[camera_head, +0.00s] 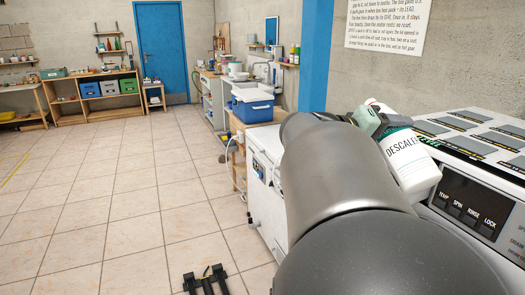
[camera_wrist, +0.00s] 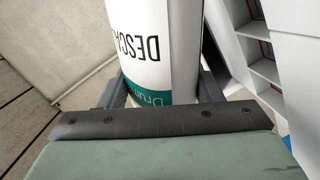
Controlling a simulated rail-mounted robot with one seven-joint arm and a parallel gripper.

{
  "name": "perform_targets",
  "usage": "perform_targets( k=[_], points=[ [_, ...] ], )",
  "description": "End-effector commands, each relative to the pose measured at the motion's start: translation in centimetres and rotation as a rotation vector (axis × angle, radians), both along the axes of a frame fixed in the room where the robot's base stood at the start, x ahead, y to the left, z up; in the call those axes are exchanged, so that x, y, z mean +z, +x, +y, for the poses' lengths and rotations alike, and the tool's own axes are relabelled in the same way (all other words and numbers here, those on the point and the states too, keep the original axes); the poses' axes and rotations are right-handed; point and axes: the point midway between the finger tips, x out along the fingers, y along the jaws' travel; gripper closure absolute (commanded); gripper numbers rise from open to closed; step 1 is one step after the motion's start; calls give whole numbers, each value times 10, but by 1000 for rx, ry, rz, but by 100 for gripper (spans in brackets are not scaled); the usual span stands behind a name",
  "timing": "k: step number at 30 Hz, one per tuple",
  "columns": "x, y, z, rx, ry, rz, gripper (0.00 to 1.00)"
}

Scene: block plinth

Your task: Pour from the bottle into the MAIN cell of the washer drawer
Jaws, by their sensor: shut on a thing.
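A white bottle (camera_head: 410,165) with a "DESCALE" label and a green band is in my gripper (camera_head: 385,122), above the left end of the washer's top. It leans in the head view, one end up to the left, the other down to the right. In the wrist view the bottle (camera_wrist: 152,45) stands between the two dark fingers, which close on it around the green band. The white washer (camera_head: 265,200) is partly hidden behind my arm. White compartments with reddish edges, seemingly the washer drawer (camera_wrist: 262,65), show right of the bottle in the wrist view. The MAIN cell's marking cannot be read.
A control panel (camera_head: 468,203) with TEMP, SPIN, RINSE and LOCK labels faces front at the right. Several grey flat panels (camera_head: 445,124) lie on the machine's top. A blue tub (camera_head: 252,108) stands on a bench behind. The tiled floor at left is clear.

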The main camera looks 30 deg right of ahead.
Motion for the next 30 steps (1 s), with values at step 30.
perform_targets(
  k=[30],
  points=[
    [1,-1,0,-1,18,59,73]
  ],
)
